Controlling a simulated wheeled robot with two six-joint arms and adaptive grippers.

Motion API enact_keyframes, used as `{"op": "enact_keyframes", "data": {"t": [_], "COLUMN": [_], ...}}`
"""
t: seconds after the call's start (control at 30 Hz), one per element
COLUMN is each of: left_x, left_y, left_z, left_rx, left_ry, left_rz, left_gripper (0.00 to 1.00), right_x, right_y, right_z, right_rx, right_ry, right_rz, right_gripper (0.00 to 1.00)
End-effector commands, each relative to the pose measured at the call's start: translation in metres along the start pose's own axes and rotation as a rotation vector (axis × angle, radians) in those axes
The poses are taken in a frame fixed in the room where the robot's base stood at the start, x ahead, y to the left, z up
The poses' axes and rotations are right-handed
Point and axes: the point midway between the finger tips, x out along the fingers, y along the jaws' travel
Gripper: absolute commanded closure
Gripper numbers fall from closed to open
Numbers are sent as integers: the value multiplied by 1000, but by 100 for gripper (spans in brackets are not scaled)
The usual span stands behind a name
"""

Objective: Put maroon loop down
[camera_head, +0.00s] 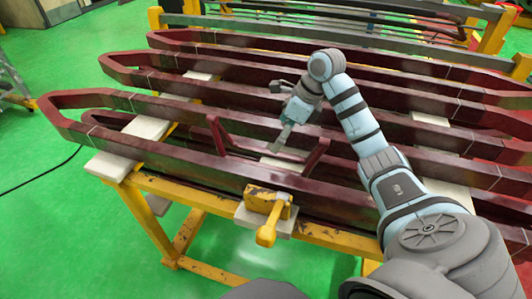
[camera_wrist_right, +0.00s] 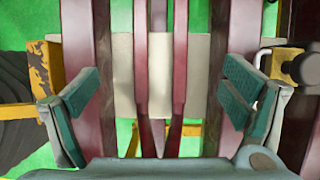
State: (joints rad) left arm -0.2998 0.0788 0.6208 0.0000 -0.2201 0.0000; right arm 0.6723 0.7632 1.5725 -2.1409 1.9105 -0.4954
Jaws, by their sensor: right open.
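Several long maroon loops (camera_head: 62,100) lie across the yellow stand. A smaller maroon piece with upturned ends (camera_head: 216,136) shows near the front bars; I cannot tell which loop is the task's. My right gripper (camera_head: 280,113) is above the middle of the loops. In the right wrist view my right gripper (camera_wrist_right: 158,100) is open, with teal pads wide apart. Two thin maroon bars (camera_wrist_right: 141,75) run between the pads, apart from both, with wider maroon bars (camera_wrist_right: 83,60) nearer the fingers. No bar is clamped. My left gripper is not in the head view.
The yellow stand (camera_head: 185,193) carries pale support blocks (camera_head: 108,167) under the loops. A yellow clamp (camera_head: 268,203) stands up at the front edge. More yellow posts (camera_head: 155,18) stand at the back. Green floor (camera_head: 60,215) is open at the left.

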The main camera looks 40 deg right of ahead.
Motion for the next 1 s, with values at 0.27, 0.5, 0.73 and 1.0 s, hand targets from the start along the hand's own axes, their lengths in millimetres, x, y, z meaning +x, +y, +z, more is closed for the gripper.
{"op": "enact_keyframes", "data": {"t": [0.27,0.5,0.73,1.0], "left_x": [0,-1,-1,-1], "left_y": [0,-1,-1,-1], "left_z": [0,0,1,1], "left_rx": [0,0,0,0], "left_ry": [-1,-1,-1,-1], "left_rz": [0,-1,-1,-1], "left_gripper": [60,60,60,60], "right_x": [57,99,108,108], "right_y": [0,-1,-2,-2], "right_z": [1,7,6,6], "right_rx": [-1,1,-2,-2], "right_ry": [0,-1,-1,-1], "right_rz": [1,2,-2,-2], "right_gripper": [5,5,5,42]}}
